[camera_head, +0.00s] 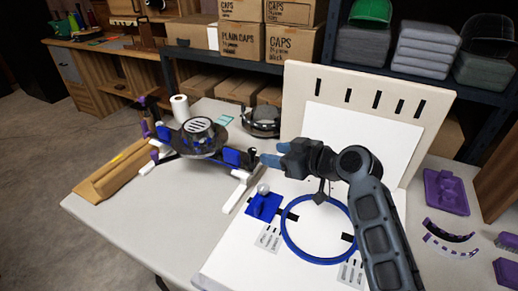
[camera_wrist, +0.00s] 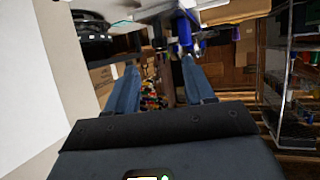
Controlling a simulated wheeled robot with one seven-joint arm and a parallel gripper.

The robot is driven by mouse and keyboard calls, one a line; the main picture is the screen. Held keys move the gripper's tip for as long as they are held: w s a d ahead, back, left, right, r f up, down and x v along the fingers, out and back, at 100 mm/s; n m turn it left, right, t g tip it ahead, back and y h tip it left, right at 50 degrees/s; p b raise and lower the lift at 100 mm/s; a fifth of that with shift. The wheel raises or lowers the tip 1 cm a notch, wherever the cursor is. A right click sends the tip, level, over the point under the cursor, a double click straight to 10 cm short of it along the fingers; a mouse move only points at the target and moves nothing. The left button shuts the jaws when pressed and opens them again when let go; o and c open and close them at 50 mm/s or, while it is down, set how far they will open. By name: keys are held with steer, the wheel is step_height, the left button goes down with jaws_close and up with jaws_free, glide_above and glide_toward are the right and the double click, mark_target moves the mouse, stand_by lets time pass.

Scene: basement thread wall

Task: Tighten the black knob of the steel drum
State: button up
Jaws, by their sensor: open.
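My gripper (camera_head: 274,154) is open and empty, held above the white table with its blue fingers pointing left in the head view. Its two fingers (camera_wrist: 161,88) stand apart in the wrist view, with nothing between them. A round, drum-like thing of dark and steel parts (camera_head: 262,119) sits on the table behind my gripper. Left of my gripper is a dark round plate with a slotted grey top (camera_head: 199,128), on a stand with blue brackets. I cannot tell for sure which is the steel drum. I cannot make out a black knob.
A blue hoop (camera_head: 287,240) and a blue block with a pale ball (camera_head: 263,204) lie on a white board below my arm. An upright slotted panel (camera_head: 312,85) stands behind. A purple tray (camera_head: 446,191) lies right.

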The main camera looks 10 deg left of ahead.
mark_target(254, 150)
steer(key=x, duration=0.7)
steer(key=shift+w+a+f, duration=0.1)
steer(key=shift+w+a, duration=0.05)
jaws_close()
stand_by(0.4)
